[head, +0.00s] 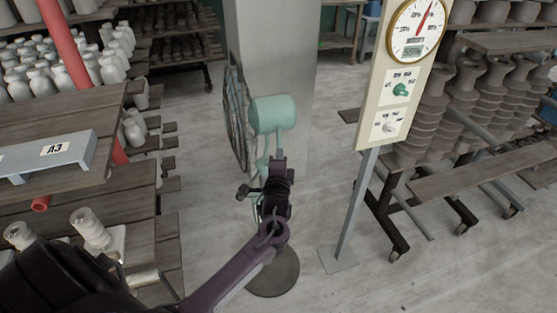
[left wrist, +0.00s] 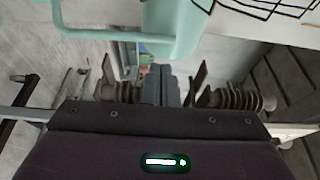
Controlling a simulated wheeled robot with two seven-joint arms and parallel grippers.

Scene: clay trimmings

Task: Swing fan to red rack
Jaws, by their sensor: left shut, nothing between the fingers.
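The fan has a teal motor housing (head: 273,113), a dark wire grille (head: 237,115) facing left, and a round dark base (head: 273,274) on the floor. My left gripper (head: 278,163) is shut and empty, just below the housing in the head view. In the left wrist view the shut fingers (left wrist: 164,72) point toward the housing (left wrist: 176,22) and a thin teal bar (left wrist: 90,36) beside it. I cannot tell whether they touch. The rack with red posts (head: 62,42) stands at the left, to the grille's left. My right gripper is not in view.
A pale column (head: 272,50) rises behind the fan. A gauge stand (head: 366,190) stands to its right. A grey box labelled Л3 (head: 45,158) lies on the left shelving. Floor between is clear.

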